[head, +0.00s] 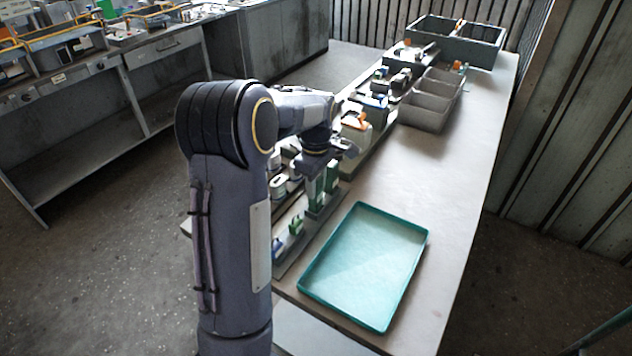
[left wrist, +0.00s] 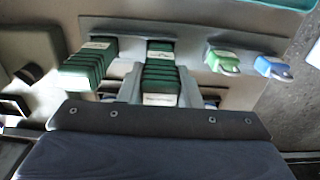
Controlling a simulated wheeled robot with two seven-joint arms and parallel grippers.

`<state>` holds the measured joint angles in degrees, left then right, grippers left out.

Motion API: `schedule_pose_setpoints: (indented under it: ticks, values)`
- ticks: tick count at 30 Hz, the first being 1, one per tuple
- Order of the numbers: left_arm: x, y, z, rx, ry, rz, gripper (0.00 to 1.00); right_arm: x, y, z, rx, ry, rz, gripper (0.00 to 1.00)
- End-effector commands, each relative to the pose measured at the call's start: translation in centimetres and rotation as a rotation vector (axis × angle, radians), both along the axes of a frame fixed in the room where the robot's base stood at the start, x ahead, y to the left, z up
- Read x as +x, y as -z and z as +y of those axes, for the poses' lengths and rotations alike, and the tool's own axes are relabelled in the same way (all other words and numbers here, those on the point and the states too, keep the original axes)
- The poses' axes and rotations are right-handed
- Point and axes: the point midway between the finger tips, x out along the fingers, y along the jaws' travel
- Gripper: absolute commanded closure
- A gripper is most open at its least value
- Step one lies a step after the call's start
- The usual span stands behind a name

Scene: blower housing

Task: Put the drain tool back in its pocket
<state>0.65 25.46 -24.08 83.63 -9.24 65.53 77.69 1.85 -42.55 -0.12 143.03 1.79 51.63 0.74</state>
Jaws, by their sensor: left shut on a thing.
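My left gripper (head: 318,172) reaches down over the tool rack (head: 290,262) on the table. It is shut on a green ribbed tool (left wrist: 160,82) with a white label, which seems to be the drain tool; its label is too small to read. The left wrist view shows this tool between the two grey fingers (left wrist: 159,86). In the head view its green body (head: 315,197) shows below the gripper. A similar green ribbed tool (left wrist: 90,62) stands beside it, apart from the fingers. The lower end of the held tool and its pocket are hidden. My right gripper is not in view.
A green tag-like piece (left wrist: 222,60) and a blue one (left wrist: 273,67) sit in the same rack. A teal tray (head: 365,265) lies on the table to the right. Bottles and grey bins (head: 428,112) stand farther back. The table's right side is clear.

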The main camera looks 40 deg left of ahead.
Motion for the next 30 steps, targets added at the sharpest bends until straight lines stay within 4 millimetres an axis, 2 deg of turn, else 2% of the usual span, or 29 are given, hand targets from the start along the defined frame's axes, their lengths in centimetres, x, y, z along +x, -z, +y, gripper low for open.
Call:
schedule_pose_setpoints:
  ticks: [22,23,24,28,30]
  values:
    - [0.0,1.6,0.0,0.0,0.0,0.0,0.84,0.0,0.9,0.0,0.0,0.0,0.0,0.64]
    - [0.0,1.5,0.0,0.0,0.0,-0.001,0.67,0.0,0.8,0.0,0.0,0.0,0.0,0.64]
    - [0.0,1.5,0.0,0.0,0.0,-0.001,0.61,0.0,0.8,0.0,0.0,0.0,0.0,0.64]
    - [0.0,1.5,0.0,0.0,0.0,-0.001,0.44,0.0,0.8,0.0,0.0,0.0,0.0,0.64]
    - [0.0,1.5,0.0,0.0,0.0,-0.001,0.44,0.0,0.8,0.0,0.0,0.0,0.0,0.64]
